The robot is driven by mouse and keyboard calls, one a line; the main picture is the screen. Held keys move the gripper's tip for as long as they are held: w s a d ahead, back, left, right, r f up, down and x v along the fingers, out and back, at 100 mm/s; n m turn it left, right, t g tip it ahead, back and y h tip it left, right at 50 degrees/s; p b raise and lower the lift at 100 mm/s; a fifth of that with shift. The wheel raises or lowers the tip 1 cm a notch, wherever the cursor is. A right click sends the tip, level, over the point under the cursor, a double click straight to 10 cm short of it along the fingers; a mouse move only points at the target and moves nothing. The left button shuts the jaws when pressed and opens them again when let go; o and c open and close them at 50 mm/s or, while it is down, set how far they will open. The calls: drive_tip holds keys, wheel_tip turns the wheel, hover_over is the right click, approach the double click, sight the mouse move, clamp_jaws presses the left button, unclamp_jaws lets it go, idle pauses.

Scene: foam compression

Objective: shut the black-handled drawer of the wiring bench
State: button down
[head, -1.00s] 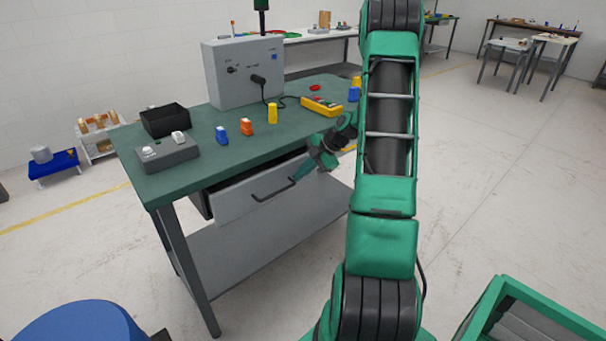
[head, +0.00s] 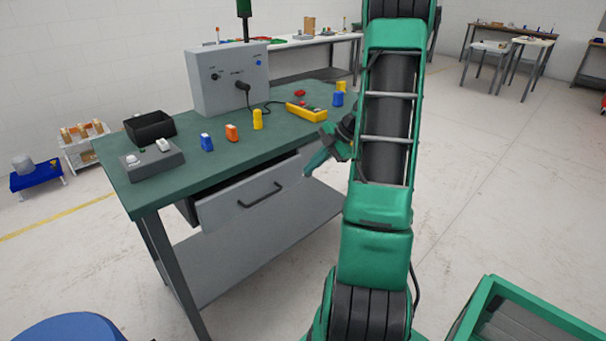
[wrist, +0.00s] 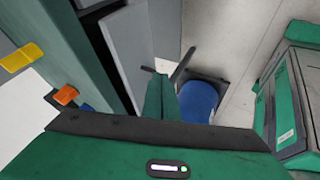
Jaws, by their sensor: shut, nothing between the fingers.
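The drawer (head: 230,211) hangs under the green top of the wiring bench (head: 255,142). Its grey front stands out from the bench, with a dark gap at its left side, so it is partly open. Its black handle (head: 262,196) is a bar on the front. My gripper (head: 307,173) is shut and empty, near the right end of the drawer front and apart from the handle. In the wrist view, my shut fingers (wrist: 160,95) point past a grey panel (wrist: 115,55) that looks like the drawer front. I cannot tell whether they touch it.
A grey control box (head: 228,80), a black bin (head: 150,127), a switch box (head: 152,161) and several small coloured blocks stand on the bench. A blue round object (head: 70,328) is at the lower left. A green-framed crate (head: 520,315) is at the lower right.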

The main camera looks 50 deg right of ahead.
wheel_tip(320, 180, down, 4)
drive_tip(key=s+m+t, duration=0.2)
drive_tip(key=m+t, duration=0.1)
drive_tip(key=m, duration=0.8)
drive_tip(key=m+t+h, duration=0.5)
drive_tip(key=m+t, duration=0.1)
drive_tip(key=m, duration=1.8)
approach(300, 169)
drive_tip(key=shift+n, duration=0.3)
drive_tip(key=x, duration=0.2)
drive_tip(key=f+x, duration=0.1)
drive_tip(key=x, duration=0.2)
drive_tip(key=shift+a, duration=0.15)
drive_tip(key=shift+w, duration=0.55)
drive_tip(key=shift+g, duration=0.3)
drive_tip(key=w, duration=0.4)
drive_tip(key=shift+w+f, duration=0.1)
drive_tip(key=shift+w+r, duration=0.2)
drive_tip(key=shift+w, duration=0.05)
